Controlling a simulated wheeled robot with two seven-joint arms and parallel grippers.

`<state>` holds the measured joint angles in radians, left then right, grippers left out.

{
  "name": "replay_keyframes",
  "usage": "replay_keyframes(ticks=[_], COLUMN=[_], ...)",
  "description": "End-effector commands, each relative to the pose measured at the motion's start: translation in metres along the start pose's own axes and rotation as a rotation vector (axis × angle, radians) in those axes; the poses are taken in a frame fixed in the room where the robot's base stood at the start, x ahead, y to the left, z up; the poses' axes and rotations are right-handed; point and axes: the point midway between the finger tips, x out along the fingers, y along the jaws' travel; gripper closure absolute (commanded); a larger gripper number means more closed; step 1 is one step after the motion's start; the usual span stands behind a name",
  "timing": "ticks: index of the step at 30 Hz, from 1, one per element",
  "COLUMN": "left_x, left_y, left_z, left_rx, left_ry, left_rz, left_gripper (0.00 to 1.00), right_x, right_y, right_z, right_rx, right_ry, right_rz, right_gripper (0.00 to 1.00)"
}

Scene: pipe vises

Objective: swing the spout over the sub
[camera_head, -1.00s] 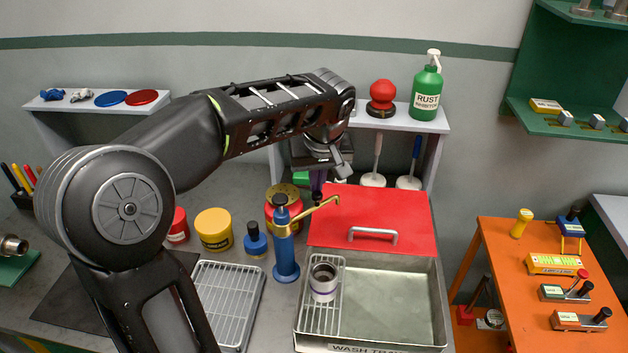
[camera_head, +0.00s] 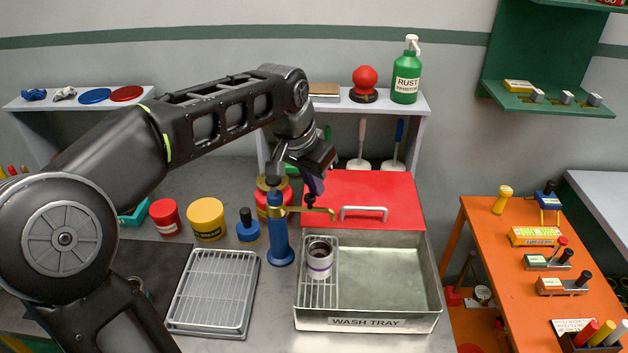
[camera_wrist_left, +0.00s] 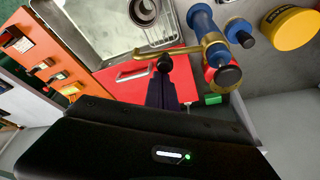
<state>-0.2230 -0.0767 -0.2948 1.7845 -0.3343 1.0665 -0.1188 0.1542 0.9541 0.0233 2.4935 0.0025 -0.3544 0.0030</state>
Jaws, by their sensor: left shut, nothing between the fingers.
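A blue hand pump (camera_head: 279,235) with a black top stands left of the wash tray (camera_head: 368,323). Its brass spout (camera_head: 322,212) points right, across the front of the red lid, and also shows in the wrist view (camera_wrist_left: 150,53). The spout lies behind the sub. My left gripper (camera_head: 311,196) is shut and empty, its dark tip at the spout's far side; contact is unclear. My right gripper is not in view.
The red lid (camera_head: 365,190) with a grey handle is behind the tray. A blue bottle (camera_head: 247,230), a yellow tub (camera_head: 206,219) and a wire rack (camera_head: 212,290) are left of the pump. A shelf (camera_head: 345,105) stands behind. The tray's right half is clear.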

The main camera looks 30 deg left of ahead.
Motion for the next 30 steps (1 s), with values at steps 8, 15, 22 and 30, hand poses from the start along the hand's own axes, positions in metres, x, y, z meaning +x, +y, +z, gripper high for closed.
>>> replay_keyframes(ticks=[8, 15, 22, 30], left_x=[-0.005, -0.009, -0.011, -0.011], left_y=[0.005, 0.007, 0.007, 0.007], left_z=[0.019, 0.027, 0.03, 0.031], left_rx=[0.114, 0.113, 0.112, 0.111], left_ry=[0.0, 0.0, -0.002, -0.005], left_rz=[0.042, 0.041, 0.041, 0.041], left_gripper=[1.0, 1.0, 1.0, 1.0], right_x=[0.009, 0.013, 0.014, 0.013], right_y=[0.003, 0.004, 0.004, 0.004], right_z=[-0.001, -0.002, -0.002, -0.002], right_rx=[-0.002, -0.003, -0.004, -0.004], right_ry=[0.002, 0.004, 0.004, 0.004], right_rz=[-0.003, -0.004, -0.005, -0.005], right_gripper=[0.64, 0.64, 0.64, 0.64])
